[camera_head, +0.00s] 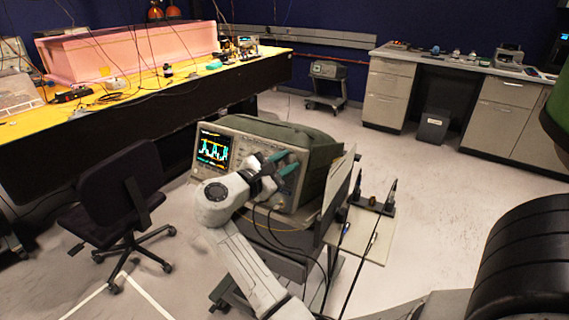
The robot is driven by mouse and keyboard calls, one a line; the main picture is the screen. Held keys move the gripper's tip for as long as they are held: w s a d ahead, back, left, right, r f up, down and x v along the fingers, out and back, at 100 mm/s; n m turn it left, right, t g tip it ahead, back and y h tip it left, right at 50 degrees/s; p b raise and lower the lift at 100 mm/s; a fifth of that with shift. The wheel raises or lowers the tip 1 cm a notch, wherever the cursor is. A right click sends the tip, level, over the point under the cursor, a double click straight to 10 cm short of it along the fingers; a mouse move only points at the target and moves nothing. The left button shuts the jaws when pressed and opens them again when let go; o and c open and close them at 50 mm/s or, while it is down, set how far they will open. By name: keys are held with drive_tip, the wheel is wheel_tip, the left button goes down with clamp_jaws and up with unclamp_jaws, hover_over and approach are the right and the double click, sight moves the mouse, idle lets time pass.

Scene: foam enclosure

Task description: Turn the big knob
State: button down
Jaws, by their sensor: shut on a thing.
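A grey-green oscilloscope (311,146) stands on a cart in the middle of the view. Its lit screen (214,147) shows coloured traces at the left of its front panel. My gripper (284,168), with teal fingers, is at the right part of the front panel, among the controls. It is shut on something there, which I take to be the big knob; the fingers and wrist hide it. My white arm reaches up from the bottom and covers part of the lower panel.
Black cables (290,242) hang below the panel beside my arm. A black office chair (115,205) stands left of the cart. A yellow-topped bench (150,86) lies behind it. Grey cabinets (503,108) stand at the back right. The floor (455,190) right of the cart is clear.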

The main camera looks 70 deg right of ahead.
drive_tip(key=c, duration=0.8)
unclamp_jaws()
drive_tip(key=b+v, duration=0.1)
drive_tip(key=v, duration=1)
drive_tip(key=shift+d, duration=0.1)
drive_tip(key=s+a+f+m+t+y, duration=0.2)
drive_tip(key=s+a+f+t+y, duration=0.15)
drive_tip(key=f, duration=0.65)
drive_tip(key=s+a+f+m+t+y, duration=0.1)
drive_tip(key=s+a+f+t+y, duration=0.2)
drive_tip(key=f, duration=0.7)
drive_tip(key=s+a+f+m+y, duration=0.1)
drive_tip(key=s+a+f+y, duration=0.1)
drive_tip(key=a, duration=0.3)
drive_tip(key=s+a+f+m+y, duration=0.2)
drive_tip(key=s+a+f+y, duration=0.1)
drive_tip(key=s+a+y, duration=0.1)
drive_tip(key=s+a+f+m+t+y, duration=0.1)
drive_tip(key=s+a+f+y, duration=0.2)
drive_tip(key=s+a, duration=0.1)
drive_tip(key=shift+a+f+y, duration=0.25)
drive_tip(key=shift+a+y, duration=0.1)
drive_tip(key=shift+a, duration=0.55)
